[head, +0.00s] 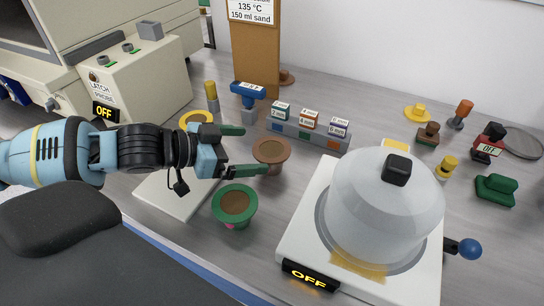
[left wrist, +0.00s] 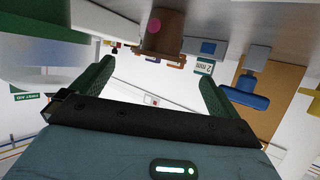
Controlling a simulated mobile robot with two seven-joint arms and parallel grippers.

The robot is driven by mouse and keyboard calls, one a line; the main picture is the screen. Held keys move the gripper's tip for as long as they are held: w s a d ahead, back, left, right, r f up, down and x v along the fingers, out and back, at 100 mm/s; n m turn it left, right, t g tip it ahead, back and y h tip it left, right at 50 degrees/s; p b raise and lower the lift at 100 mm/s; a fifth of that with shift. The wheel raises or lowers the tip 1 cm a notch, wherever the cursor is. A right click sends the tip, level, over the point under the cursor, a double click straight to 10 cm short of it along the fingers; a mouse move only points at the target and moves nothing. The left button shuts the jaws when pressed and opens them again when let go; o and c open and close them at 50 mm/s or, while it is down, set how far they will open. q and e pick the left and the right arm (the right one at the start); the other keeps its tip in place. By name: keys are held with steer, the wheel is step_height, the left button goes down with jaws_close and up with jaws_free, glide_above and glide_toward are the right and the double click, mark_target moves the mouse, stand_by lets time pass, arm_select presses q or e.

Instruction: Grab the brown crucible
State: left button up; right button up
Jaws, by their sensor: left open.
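The brown crucible (head: 271,152) stands upright on the grey bench, left of the glass dome. It also shows in the left wrist view, where it hangs upside down at the top with a pink dot (left wrist: 162,35). My left gripper (head: 254,150) is open, with its two green fingers pointing toward the crucible. The fingertips are close to its left side; I cannot tell whether they touch. In the left wrist view the crucible lies between the directions of the two fingers (left wrist: 157,72). My right gripper is not in view.
A green crucible (head: 234,207) stands just in front of the lower finger. A yellow crucible (head: 197,118) is partly hidden behind my gripper. A burner with a glass dome (head: 384,215) reads OFF at right. A rack of labelled blocks (head: 305,134) stands behind the brown crucible.

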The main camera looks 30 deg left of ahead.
mark_target(272, 149)
arm_select(q)
steer(key=shift+x, duration=2.15)
steer(key=shift+s, duration=0.15)
steer(key=shift+c, duration=0.4)
steer(key=c, duration=1)
